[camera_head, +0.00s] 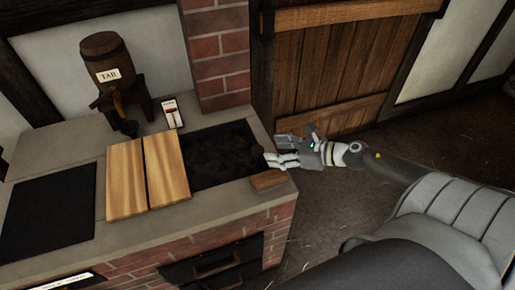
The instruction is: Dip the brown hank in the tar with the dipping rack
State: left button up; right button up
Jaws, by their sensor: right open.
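A wooden barrel (106,57) labelled TAR lies on a dark stand at the back left, with a spout at its front. A sunken basin (218,157) with a dark, uneven content is set in the stone-topped brick bench. A brown wooden block (268,180), perhaps a handle, is at the basin's front right corner. My right gripper (277,150) is open at the bench's right edge, just behind the block, with its fingers pointing left. A small dark round knob (257,149) is near its fingertips. I cannot make out the brown hank or a clear dipping rack.
Two light wooden boards (147,175) lie side by side left of the basin. A small red and white panel (172,113) stands behind them. A black plate (48,210) is at the far left. A brick pillar (217,50) rises behind the basin. Floor right of the bench is open.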

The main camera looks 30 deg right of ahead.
aim_at(260, 150)
jog(key=p+x, duration=0.1)
jog(key=x, duration=0.4)
jog(key=shift+w+a+r, duration=0.1)
jog(key=shift+w+a, duration=0.05)
jog(key=shift+w, duration=0.1)
jog(key=shift+p+x, duration=0.3)
jog(key=shift+x, duration=0.75)
jog(key=shift+s, duration=0.1)
jog(key=shift+c, duration=0.5)
